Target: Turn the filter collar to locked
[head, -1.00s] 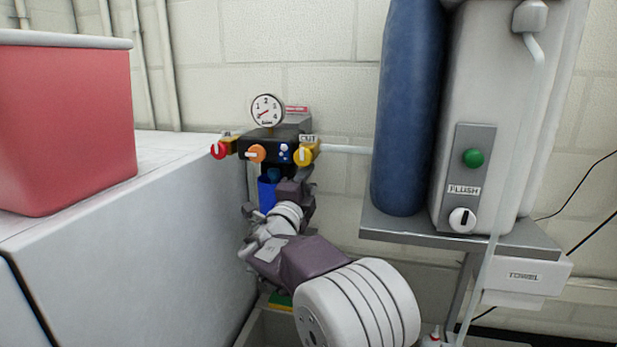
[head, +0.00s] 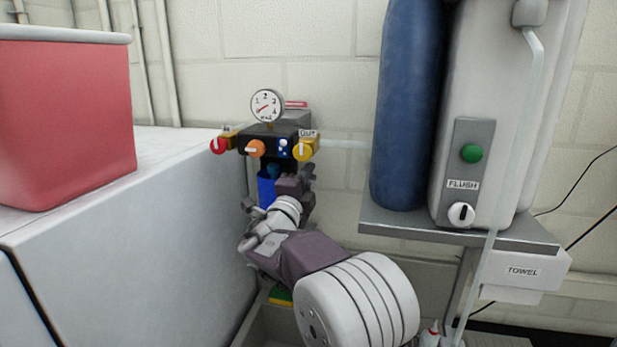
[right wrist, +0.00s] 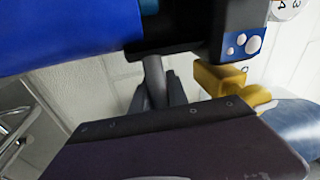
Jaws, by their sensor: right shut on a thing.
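The filter unit has a black head (head: 272,143) on the wall, with a blue filter bowl (head: 267,190) hanging below it. In the right wrist view the blue bowl (right wrist: 60,35) runs in from the upper left and meets a dark band, the filter collar (right wrist: 185,42), beside the black head. My right gripper (head: 290,178) is just under the head, beside the bowl, and largely hides the collar in the head view. Its grey jaws (right wrist: 155,88) are shut at the collar. The part between the jaws and any lock mark are hidden. My left gripper is out of view.
Red (head: 219,146), orange (head: 255,148) and yellow (head: 304,151) knobs and a gauge (head: 267,105) sit close above my gripper. A white cabinet (head: 130,230) stands left. A shelf (head: 470,236) carries a blue tank (head: 407,110) on the right.

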